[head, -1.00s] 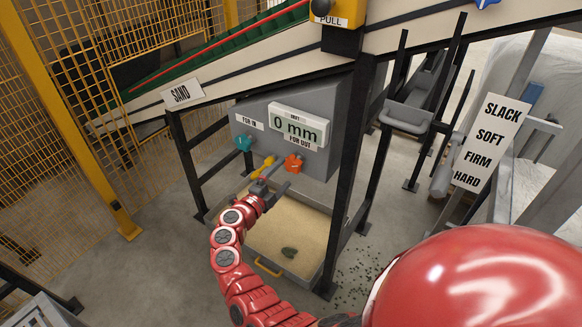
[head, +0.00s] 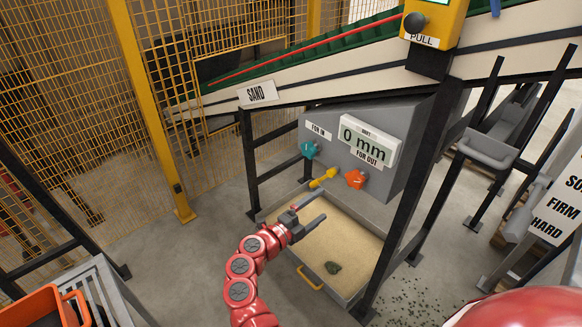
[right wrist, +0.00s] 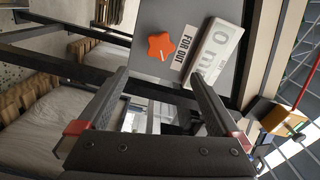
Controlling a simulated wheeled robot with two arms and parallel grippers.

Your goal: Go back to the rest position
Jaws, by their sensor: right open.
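My right gripper (head: 316,206) is open and empty in the head view, over the sand tray and below the grey control box (head: 395,125). It is apart from the orange star knob (head: 355,179), the yellow pointer (head: 323,178) and the teal knob (head: 309,149). In the right wrist view the open jaws (right wrist: 160,75) have nothing between them that they touch. The orange knob (right wrist: 161,47) and the "FOR OUT" label show beyond them. The display (head: 368,142) reads 0 mm. My left gripper is in neither view.
A yellow mesh fence (head: 160,110) is at the left. An orange crate (head: 45,308) sits at the lower left. Some floor between is clear.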

